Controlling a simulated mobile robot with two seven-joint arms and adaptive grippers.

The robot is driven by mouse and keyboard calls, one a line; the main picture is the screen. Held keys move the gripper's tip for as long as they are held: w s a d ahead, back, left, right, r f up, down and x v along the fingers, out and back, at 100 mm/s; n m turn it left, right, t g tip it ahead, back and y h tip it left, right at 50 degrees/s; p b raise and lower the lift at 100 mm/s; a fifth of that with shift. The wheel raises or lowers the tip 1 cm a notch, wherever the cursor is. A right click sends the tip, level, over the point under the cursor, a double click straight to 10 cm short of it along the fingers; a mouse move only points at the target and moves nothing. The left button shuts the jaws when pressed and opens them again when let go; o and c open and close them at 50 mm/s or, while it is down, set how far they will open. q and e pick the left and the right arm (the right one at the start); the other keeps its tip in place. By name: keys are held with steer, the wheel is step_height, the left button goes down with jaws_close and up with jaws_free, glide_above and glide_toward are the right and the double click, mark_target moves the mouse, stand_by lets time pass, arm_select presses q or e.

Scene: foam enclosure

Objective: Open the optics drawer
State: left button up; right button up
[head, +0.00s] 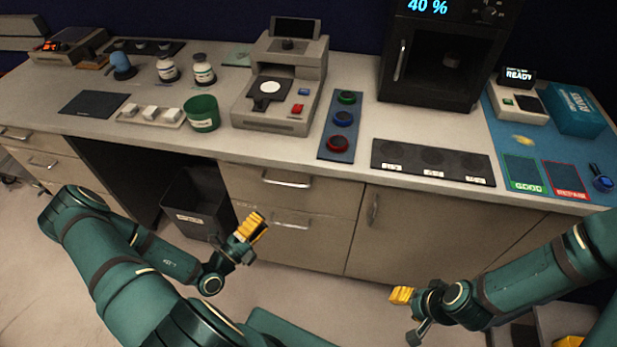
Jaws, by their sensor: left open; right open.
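Below the counter, an upper drawer (330,194) with a metal bar handle (287,181) sits above a lower drawer (325,232) with a similar handle (291,224). Both look shut. No label on them is readable, so I cannot tell which drawer is the optics drawer. My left gripper (252,227) has yellow fingers and is open. It appears in front of the left part of the lower drawer, apart from both handles. My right gripper (401,295) is open and low, in front of the cabinet door. Nothing shows in either gripper.
More shut drawers (48,173) stand at the far left. A dark bin (193,205) is in the open bay under the counter. A cabinet door (425,240) is right of the middle drawers. The countertop (335,170) holds instruments, bottles and trays.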

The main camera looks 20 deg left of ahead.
mark_target(283, 183)
arm_select(q)
steer(key=shift+n+y, duration=0.7)
steer(key=x, duration=0.4)
steer(key=a+x, duration=0.1)
steer(key=x, duration=0.8)
steer(key=shift+w+a+r+b, duration=0.3)
steer(key=shift+w+b, duration=0.05)
steer(key=shift+b, duration=0.05)
steer(key=shift+c, duration=0.4)
jaws_close()
